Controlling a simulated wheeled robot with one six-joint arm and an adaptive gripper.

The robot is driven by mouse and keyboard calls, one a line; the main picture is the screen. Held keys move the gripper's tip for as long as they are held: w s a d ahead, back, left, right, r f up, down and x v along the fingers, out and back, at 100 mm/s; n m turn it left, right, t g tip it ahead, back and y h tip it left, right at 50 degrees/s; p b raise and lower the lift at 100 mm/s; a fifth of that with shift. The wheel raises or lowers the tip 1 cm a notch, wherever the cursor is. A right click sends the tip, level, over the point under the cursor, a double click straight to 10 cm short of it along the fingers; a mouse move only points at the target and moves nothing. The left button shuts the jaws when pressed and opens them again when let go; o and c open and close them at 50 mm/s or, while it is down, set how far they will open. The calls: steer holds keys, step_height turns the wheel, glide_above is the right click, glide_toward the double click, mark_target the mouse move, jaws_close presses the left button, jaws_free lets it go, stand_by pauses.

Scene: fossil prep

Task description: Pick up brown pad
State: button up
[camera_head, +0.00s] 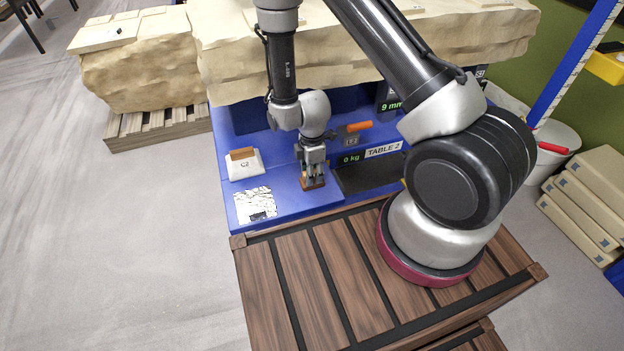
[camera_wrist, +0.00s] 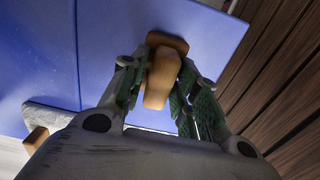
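The brown pad (camera_wrist: 160,80) is a small brown block with a raised, grip-like part and a wider end. In the wrist view it sits between the two fingers of my gripper (camera_wrist: 163,68), which press close on both sides of it. In the head view my gripper (camera_head: 313,178) points down at the blue table, with the brown pad (camera_head: 312,185) under its fingertips. The pad is at or just above the blue surface; I cannot tell which. The fingers hide part of it.
A dark scale plate (camera_head: 366,179) is right of my gripper. Large pale rock (camera_head: 350,50) stands behind.

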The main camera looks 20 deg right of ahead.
jaws_close()
step_height(320, 180, up, 10)
steer(key=shift+r, duration=0.1)
stand_by(0.4)
